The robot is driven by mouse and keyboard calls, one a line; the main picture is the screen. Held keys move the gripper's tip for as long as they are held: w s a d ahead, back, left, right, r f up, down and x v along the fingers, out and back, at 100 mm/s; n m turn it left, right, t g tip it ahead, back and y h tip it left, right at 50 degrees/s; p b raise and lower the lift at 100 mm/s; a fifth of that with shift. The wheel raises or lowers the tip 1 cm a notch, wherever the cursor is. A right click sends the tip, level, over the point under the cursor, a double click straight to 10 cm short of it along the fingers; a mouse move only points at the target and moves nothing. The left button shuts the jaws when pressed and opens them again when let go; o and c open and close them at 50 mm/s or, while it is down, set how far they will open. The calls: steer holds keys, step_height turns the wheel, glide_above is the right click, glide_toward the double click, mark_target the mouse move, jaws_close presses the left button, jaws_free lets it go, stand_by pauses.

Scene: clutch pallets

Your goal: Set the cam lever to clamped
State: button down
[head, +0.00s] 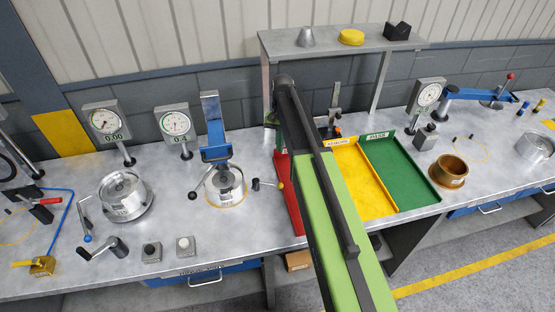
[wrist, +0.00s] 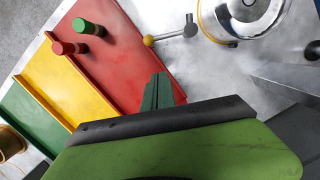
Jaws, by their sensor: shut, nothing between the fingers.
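The clutch fixture (head: 224,187) stands on the bench left of my arm, under a blue-topped press. A short lever (head: 268,184) with a ball knob sticks out on its right side; I take this as the cam lever. In the wrist view the lever (wrist: 168,35) runs from a grey hub beside the fixture (wrist: 245,18) to a yellow ball near the red tray. I cannot tell whether it is clamped. My gripper (wrist: 158,90) is shut and empty over the red tray, apart from the lever. My arm hides it in the head view.
The red tray (wrist: 130,60) holds red and green cylinders. Yellow (head: 357,180) and green (head: 405,172) trays lie right of it. Dial gauges (head: 175,123), a crank (head: 104,247) and a metal drum (head: 124,195) stand to the left. A shelf (head: 340,40) overhangs the back.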

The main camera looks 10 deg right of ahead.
steer(key=f+b, duration=0.3)
steer(key=s+f+b, duration=0.1)
steer(key=f+b, duration=0.2)
steer(key=f, duration=0.1)
steer(key=f+b, duration=0.3)
steer(key=shift+s+a+f+b, duration=0.15)
steer(key=shift+s+a+b, duration=0.2)
steer(key=shift+s+a, duration=0.05)
steer(key=s, duration=0.1)
steer(key=s+a, duration=0.1)
steer(key=shift+s+f, duration=0.3)
steer(key=shift+s+a+b, duration=0.25)
steer(key=shift+s+b, duration=0.05)
steer(key=shift+s, duration=0.05)
steer(key=shift+a, duration=0.15)
steer(key=shift+s+m, duration=0.15)
steer(key=shift+m, duration=0.15)
